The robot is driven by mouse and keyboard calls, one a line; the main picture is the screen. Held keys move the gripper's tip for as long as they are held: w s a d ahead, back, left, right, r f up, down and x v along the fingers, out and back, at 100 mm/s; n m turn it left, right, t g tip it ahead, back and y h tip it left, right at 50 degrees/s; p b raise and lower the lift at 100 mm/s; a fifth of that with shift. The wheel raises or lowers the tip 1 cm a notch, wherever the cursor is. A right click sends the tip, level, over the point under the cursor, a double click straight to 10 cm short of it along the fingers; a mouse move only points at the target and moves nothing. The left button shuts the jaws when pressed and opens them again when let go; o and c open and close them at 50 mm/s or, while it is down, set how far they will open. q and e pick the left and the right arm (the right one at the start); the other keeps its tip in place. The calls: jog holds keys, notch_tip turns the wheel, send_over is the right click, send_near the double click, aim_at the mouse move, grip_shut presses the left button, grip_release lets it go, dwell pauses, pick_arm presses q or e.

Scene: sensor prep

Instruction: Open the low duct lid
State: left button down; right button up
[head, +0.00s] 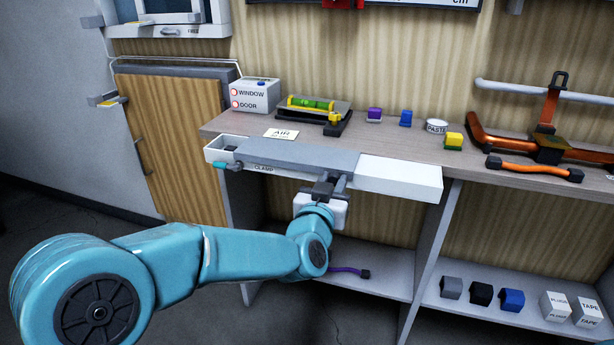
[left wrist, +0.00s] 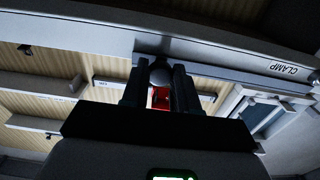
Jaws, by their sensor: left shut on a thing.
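A long white duct (head: 400,175) runs along the front edge of the bench. A grey lid (head: 290,154) lies over its left and middle part, with the label CLAMP on the front below it. My left gripper (head: 330,184) is at the duct's front, below the lid's right end. In the left wrist view my left gripper (left wrist: 162,84) is shut on a rounded grey knob (left wrist: 161,76), which appears to be the lid's handle. The fingers partly hide the knob. My right gripper is not in view.
The bench (head: 225,121) holds a WINDOW/DOOR box (head: 254,95), a green level (head: 311,103), several small blocks, a PASTE tin (head: 437,126) and an orange clamp frame (head: 550,148). A lower shelf (head: 375,281) has a purple-handled tool (head: 347,270). A wooden door (head: 160,140) stands left.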

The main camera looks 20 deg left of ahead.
pick_arm(q)
jog(key=d+p, duration=0.1)
jog(key=d, duration=0.4)
jog(key=d+p, duration=0.1)
jog(key=d, duration=0.4)
jog(key=d+p, duration=0.1)
jog(key=d, duration=0.4)
jog(key=shift+s+d+p, duration=0.15)
jog(key=shift+s+p, duration=0.15)
jog(key=shift+p, duration=0.1)
jog(key=shift+d, duration=0.8)
jog(key=c, duration=0.9)
grip_release()
jog(key=shift+o, duration=0.2)
jog(key=s+p, duration=0.1)
jog(key=s, duration=1.5)
jog(key=shift+s+a, duration=0.15)
jog(key=shift+a, duration=0.15)
